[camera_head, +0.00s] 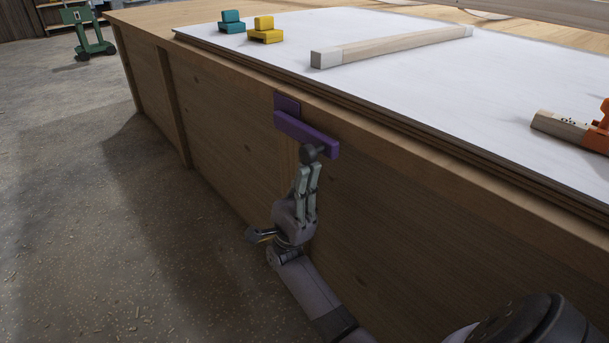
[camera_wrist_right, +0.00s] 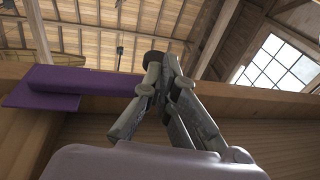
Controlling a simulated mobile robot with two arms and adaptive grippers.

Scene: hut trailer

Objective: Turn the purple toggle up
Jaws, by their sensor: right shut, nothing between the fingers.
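The purple toggle (camera_head: 300,130) is a bar on a purple backing plate (camera_head: 287,101), fixed to the wooden side of the workbench just below its top edge. The bar lies roughly level along the bench side. My right gripper (camera_head: 311,153) is shut and empty, with its fingertips pointing up at the bar's right part, at or just under it. In the right wrist view the purple bar (camera_wrist_right: 100,82) runs behind the fingertips (camera_wrist_right: 154,58), and whether they touch it is unclear. My left gripper is not in view.
The bench top carries a white sheet (camera_head: 430,75), a teal block (camera_head: 232,22), a yellow block (camera_head: 265,30), a long wooden bar (camera_head: 395,46) and an orange tool (camera_head: 600,130). A green wheeled stand (camera_head: 88,35) is far left. The floor left of the bench is clear.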

